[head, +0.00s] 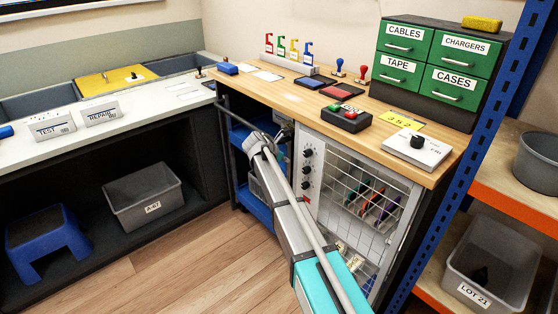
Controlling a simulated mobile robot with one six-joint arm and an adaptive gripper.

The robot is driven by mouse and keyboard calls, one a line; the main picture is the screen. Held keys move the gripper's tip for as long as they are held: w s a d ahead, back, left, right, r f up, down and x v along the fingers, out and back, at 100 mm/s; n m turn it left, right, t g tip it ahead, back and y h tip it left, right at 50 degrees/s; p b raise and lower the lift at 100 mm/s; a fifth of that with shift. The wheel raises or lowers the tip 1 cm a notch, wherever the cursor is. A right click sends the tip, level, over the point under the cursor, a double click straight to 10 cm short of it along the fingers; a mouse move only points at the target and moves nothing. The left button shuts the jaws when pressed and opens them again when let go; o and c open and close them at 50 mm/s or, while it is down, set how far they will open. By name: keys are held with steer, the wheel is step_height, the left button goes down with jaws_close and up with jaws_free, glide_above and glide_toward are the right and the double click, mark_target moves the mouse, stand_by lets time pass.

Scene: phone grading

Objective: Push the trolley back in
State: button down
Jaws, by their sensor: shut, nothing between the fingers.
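The trolley (260,212) has blue trays and a dark frame. It stands upright at the left end of the wooden bench, between the bench's grey cabinet and the white counter. Its upper blue tray (238,131) and part of its dark rail show to the left of my arm. My gripper (284,132) is shut and empty, at the trolley's upper right side near the cabinet's edge. My arm hides part of the trolley, and I cannot tell whether the gripper touches it.
The cabinet (309,185) with knobs and a wire-mesh door stands right of the trolley. A grey bin (145,199) and a blue stool (48,238) sit below the white counter. A blue-posted rack (448,165) stands at the right. The wooden floor (200,268) before the trolley is clear.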

steer(key=shift+w+d+r, duration=0.1)
steer(key=shift+w+d, duration=0.05)
steer(key=shift+w, duration=0.15)
steer(key=s+a+f+p+v, duration=0.1)
steer(key=p+v, duration=0.5)
steer(key=v, duration=0.7)
steer(key=shift+s+a+f+p, duration=0.35)
steer(key=shift+s+f, duration=0.05)
steer(key=shift+f, duration=0.2)
